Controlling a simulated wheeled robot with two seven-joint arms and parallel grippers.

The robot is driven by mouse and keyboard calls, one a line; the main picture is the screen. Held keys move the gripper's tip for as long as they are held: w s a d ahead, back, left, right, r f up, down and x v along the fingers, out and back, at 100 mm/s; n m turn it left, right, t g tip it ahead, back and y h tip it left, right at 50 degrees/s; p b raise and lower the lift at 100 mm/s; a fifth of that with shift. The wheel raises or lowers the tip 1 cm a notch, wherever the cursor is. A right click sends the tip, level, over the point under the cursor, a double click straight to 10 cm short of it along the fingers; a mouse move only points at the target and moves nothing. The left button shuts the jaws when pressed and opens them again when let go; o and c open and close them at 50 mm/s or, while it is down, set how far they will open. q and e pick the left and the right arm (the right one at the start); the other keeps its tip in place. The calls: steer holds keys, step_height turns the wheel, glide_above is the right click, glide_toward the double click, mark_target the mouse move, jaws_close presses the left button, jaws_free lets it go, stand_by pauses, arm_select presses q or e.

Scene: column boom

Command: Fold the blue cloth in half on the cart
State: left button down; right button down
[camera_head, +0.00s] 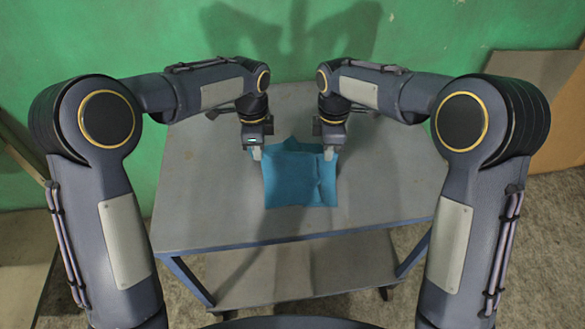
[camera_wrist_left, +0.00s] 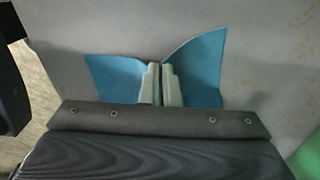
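The blue cloth (camera_head: 300,180) lies on the grey cart (camera_head: 390,185), with its near part flat and creased and its far edge rumpled, rising to a small peak between my grippers. My left gripper (camera_head: 256,153) is at the cloth's far left corner. In the left wrist view its pale fingers (camera_wrist_left: 161,84) are together on the cloth, which flares up on both sides of them (camera_wrist_left: 200,70). My right gripper (camera_head: 328,153) is at the far right corner, its fingers looking closed on the cloth. Their tips are partly hidden by cloth.
The cart top is bare around the cloth, with free room left, right and in front. A lower shelf (camera_head: 300,275) shows beneath it. A green wall (camera_head: 130,40) stands behind, and brown boards (camera_head: 540,75) lean at the right.

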step_height(320, 180, up, 13)
steer(key=p, duration=1.2)
steer(key=shift+a, duration=0.15)
steer(key=shift+w+f, duration=0.1)
